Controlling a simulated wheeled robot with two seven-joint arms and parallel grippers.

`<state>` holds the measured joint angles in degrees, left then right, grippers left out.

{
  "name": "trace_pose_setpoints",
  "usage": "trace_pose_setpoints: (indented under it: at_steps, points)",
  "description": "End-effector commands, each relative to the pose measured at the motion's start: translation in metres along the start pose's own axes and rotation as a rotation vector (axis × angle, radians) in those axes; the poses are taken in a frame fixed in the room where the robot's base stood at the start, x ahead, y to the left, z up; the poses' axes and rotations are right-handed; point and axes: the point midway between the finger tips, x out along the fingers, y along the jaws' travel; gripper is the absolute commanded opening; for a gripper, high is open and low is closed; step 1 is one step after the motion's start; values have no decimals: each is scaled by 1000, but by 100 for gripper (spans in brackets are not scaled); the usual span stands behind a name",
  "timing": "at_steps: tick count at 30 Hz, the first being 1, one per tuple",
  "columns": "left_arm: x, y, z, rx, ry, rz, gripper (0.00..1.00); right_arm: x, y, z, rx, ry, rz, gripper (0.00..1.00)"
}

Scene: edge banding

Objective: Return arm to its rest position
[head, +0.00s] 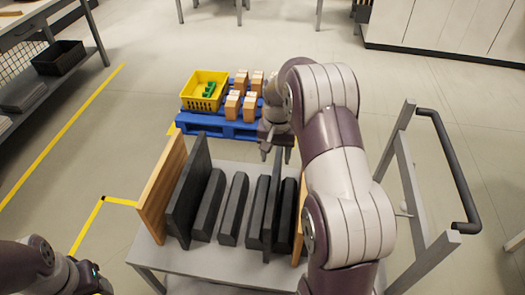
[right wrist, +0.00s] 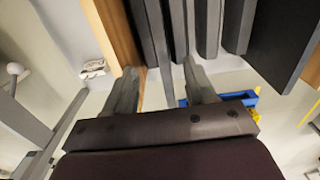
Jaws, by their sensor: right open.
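My right arm (head: 335,150) reaches forward over the right part of a grey cart (head: 205,262). Its gripper (head: 277,155) points down above the cart's far edge, near the tops of the dark boards. In the right wrist view its two fingers (right wrist: 160,85) stand apart with nothing held between them. Dark bars and boards show beyond the fingertips. Part of my left arm (head: 40,262) shows at the bottom left corner; its fingers are outside the picture.
The cart carries upright wooden (head: 160,190) and black (head: 188,190) boards and several dark bars (head: 233,210). Its handle (head: 448,170) rises at right. Behind stands a blue pallet (head: 215,128) with a yellow crate (head: 203,92) and small boxes (head: 232,106). Floor at left is clear.

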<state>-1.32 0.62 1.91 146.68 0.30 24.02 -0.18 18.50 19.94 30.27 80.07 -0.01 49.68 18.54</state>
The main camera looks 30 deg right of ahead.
Motion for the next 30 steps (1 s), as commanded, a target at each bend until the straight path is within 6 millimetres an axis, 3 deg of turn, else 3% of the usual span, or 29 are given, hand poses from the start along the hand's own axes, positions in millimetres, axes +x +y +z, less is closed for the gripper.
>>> trace_pose_setpoints:
  at_steps: [8,11,18,22,25,30]
  points:
    - [0,0,0,0,0,0,56,2,-1,-2,-50,24,-8,56]
    - [-2,0,0,0,0,0,56,12,6,23,-130,16,-5,56]
    - [-30,0,-4,0,0,0,56,-33,-3,142,-455,57,-17,56]
    - [-43,0,-5,0,0,0,56,-56,0,197,-581,77,-25,56]
    - [-51,0,-6,0,0,0,56,-74,-3,220,-644,97,-35,56]
    - [-50,0,-6,0,0,0,56,-78,-11,221,-671,115,-43,56]
